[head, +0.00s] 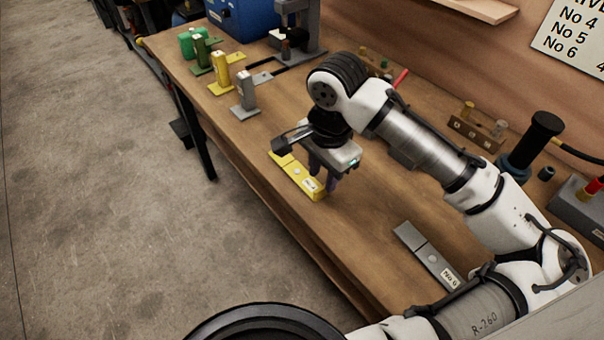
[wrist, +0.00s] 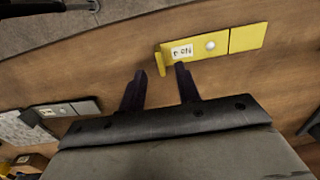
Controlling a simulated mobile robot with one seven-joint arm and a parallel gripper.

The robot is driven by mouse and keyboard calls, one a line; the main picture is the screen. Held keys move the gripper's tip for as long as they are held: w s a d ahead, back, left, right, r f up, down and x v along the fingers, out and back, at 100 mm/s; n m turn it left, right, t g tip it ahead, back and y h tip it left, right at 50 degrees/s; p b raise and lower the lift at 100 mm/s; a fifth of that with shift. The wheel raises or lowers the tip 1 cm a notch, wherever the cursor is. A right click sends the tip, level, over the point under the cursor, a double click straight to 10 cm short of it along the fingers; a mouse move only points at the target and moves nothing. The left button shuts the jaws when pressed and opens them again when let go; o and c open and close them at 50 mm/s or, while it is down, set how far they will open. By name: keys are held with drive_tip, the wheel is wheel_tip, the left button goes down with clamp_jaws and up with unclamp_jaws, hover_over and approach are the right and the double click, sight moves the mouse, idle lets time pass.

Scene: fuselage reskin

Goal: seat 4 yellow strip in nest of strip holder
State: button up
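A flat yellow strip (head: 292,174) with a white label lies on the wooden bench below my gripper (head: 322,182). In the wrist view the yellow strip (wrist: 222,46) shows an upside-down label, a round pale spot, a seam across it and a raised lip at its left end. My gripper (wrist: 160,72) is open, with two dark fingers apart and nothing between them. The right finger points near the strip's labelled end; I cannot tell whether it touches. I cannot tell for certain which object is the strip holder.
Green (head: 200,52), yellow (head: 221,72) and grey (head: 245,92) upright pieces on flat bases stand toward the bench's far end. A grey strip labelled No 6 (head: 428,257) lies nearer. A blue box (head: 243,18) stands behind. The bench's front edge is close to the yellow strip.

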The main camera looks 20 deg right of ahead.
sight(320, 189)
drive_tip(key=f, duration=0.2)
drive_tip(key=f+p, duration=0.1)
drive_tip(key=f, duration=0.2)
drive_tip(key=shift+w+a, duration=0.1)
drive_tip(key=shift+a, duration=0.1)
clamp_jaws()
